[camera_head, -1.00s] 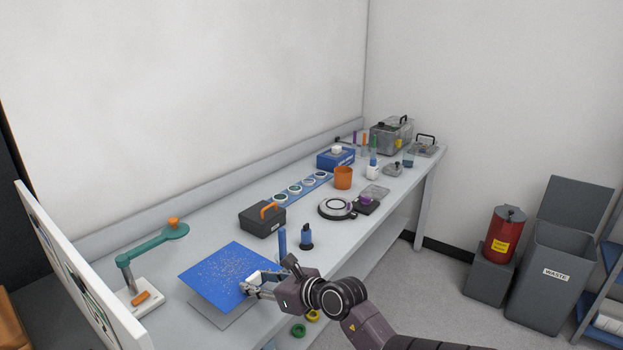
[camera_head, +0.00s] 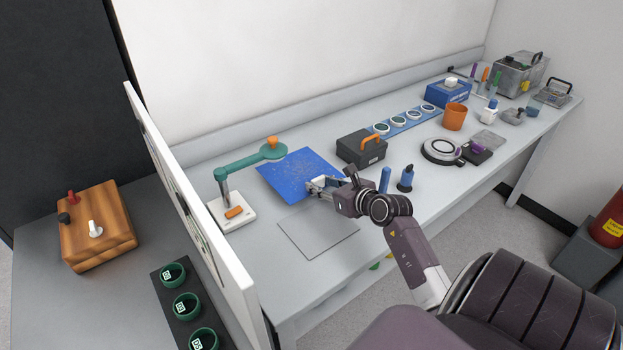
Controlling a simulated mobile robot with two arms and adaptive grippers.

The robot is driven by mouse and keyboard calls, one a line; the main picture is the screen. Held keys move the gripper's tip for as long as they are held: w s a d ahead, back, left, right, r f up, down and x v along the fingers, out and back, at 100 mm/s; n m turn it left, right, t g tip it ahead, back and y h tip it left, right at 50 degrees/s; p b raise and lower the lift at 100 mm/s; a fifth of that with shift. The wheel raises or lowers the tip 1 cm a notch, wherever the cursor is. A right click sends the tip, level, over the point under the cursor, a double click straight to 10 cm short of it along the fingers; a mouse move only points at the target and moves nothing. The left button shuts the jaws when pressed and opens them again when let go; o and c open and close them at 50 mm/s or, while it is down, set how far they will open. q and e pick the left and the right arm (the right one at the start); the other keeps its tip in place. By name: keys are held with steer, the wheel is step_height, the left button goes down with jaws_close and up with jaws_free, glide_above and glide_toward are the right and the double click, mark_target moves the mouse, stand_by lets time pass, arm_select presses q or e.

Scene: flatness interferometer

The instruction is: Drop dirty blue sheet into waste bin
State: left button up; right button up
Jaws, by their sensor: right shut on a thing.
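The dirty blue sheet (camera_head: 290,172), speckled with pale specks, is held over the bench near the green-armed stand. My right gripper (camera_head: 318,186) is shut on the sheet's near right edge. A bare grey plate (camera_head: 318,232) lies on the bench in front of the sheet. The grey waste bin is out of view. My left gripper is not in view.
The teal-armed stand (camera_head: 232,208) is just left of the sheet, and the dark toolbox (camera_head: 361,148) is to its right. A white upright panel (camera_head: 190,205) borders the bench on the left. A red can (camera_head: 609,220) shows at the right edge.

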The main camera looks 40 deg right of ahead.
mark_target(299, 168)
steer(key=x, duration=0.4)
steer(key=shift+f, duration=0.15)
steer(key=shift+w+d+f, duration=0.1)
steer(key=shift+w+f, duration=0.5)
steer(key=shift+w, duration=0.15)
steer(key=shift+w+d+f, duration=0.1)
steer(key=shift+w+f, duration=0.5)
steer(key=shift+w, duration=0.15)
steer(key=shift+s+r, duration=0.1)
steer(key=o, duration=1)
